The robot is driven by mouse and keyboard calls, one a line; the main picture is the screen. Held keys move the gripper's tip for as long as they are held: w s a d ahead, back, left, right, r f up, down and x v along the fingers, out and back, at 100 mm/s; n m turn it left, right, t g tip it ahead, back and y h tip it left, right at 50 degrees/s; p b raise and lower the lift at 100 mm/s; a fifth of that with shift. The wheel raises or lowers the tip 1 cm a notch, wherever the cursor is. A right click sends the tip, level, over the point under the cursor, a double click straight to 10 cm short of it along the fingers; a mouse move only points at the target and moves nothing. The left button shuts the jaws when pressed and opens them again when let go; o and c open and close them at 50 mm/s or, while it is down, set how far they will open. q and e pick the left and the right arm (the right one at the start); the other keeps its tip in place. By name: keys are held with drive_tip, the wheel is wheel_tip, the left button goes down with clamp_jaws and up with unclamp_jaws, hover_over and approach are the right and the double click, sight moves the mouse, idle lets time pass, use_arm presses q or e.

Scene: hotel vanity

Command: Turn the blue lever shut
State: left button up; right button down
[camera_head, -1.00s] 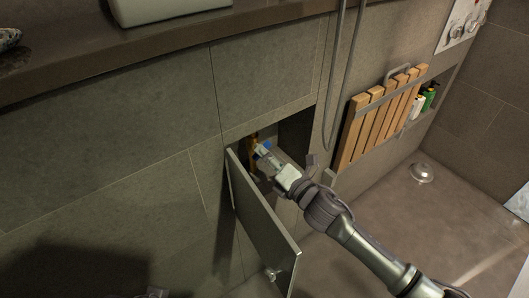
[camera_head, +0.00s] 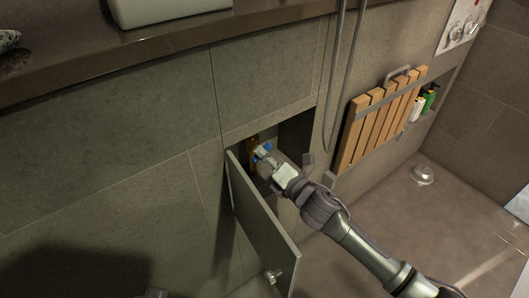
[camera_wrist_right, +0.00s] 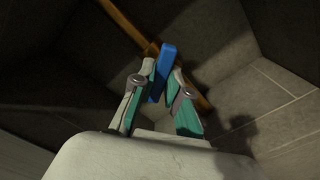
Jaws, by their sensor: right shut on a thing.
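The blue lever (camera_wrist_right: 166,62) sits on a brass pipe (camera_wrist_right: 137,33) inside the open wall recess. In the right wrist view my right gripper (camera_wrist_right: 162,74) is shut on the lever, one finger on each side of it. The lever stands at an angle across the pipe there. In the head view my right gripper (camera_head: 264,155) reaches into the recess; the lever is mostly hidden by it, with only small blue patches showing.
The grey access door (camera_head: 262,220) hangs open left of my right arm, with a metal knob (camera_head: 271,276) on it. The recess walls (camera_head: 297,132) are close around the gripper. A wooden slatted seat (camera_head: 378,118) is folded up at the right. A hose (camera_head: 333,80) hangs nearby.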

use_arm(q)
wheel_tip(320, 180, down, 8)
drive_tip(key=g+p, duration=0.1)
drive_tip(key=p, duration=0.3)
drive_tip(key=shift+w+p, duration=0.2)
drive_tip(key=shift+p, duration=0.15)
use_arm(e)
drive_tip(key=shift+r+m, duration=0.15)
drive_tip(key=shift+m, duration=1.5)
drive_tip(key=shift+r+m, duration=0.1)
drive_tip(key=shift+m, duration=1.55)
drive_tip(key=c, duration=1.2)
unclamp_jaws()
use_arm(q)
drive_tip(key=shift+r, duration=0.4)
use_arm(e)
drive_tip(key=shift+o, duration=0.2)
drive_tip(key=shift+f, duration=0.1)
